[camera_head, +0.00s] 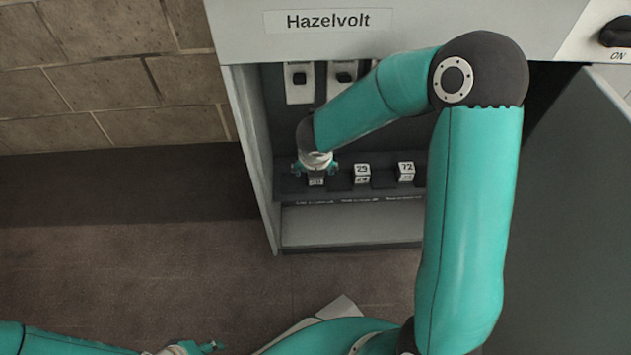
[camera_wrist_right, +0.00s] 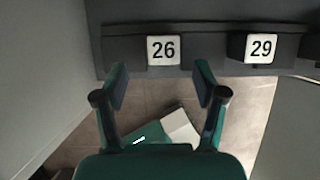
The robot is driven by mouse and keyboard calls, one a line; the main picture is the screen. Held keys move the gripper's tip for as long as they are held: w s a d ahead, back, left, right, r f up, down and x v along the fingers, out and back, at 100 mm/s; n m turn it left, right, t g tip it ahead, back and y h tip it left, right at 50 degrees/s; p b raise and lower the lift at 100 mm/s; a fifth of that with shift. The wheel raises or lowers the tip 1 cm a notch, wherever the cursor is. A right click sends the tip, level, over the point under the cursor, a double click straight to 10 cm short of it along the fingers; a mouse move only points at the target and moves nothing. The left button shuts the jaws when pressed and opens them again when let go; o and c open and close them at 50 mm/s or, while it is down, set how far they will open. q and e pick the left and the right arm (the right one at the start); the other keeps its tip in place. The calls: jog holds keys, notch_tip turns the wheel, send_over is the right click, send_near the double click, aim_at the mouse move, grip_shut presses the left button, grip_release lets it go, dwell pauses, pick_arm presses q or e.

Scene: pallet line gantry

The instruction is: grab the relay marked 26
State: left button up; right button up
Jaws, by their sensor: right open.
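The relay marked 26 (camera_wrist_right: 163,50) is a small white block with black digits, seated in a dark rail. In the right wrist view it lies just beyond my right gripper (camera_wrist_right: 161,80), centred between the lines of its two fingers. The fingers are spread with nothing between them. In the head view my right gripper (camera_head: 316,164) is over the leftmost relay (camera_head: 316,182) and hides most of it. My left gripper (camera_head: 207,347) is low at the bottom left of the head view, far from the relays; its jaw opening is unclear.
The relay marked 29 (camera_wrist_right: 261,48) sits to the right, with a gap between. The relay marked 72 (camera_head: 406,170) is further right. The cabinet labelled Hazelvolt (camera_head: 328,20) has a side wall (camera_head: 254,150) close left of my right gripper. Switches (camera_head: 300,78) hang above.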

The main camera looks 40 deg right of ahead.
jog(key=shift+d+b+x, duration=0.1)
jog(key=shift+b+x, duration=0.7)
jog(key=shift+x, duration=0.65)
jog(key=shift+d+b+x, duration=0.15)
jog(key=shift+b+x, duration=0.6)
jog(key=shift+x, duration=0.75)
jog(key=shift+r, duration=0.15)
jog(key=shift+c, duration=0.2)
jog(key=c, duration=1.2)
jog(key=shift+r, duration=0.1)
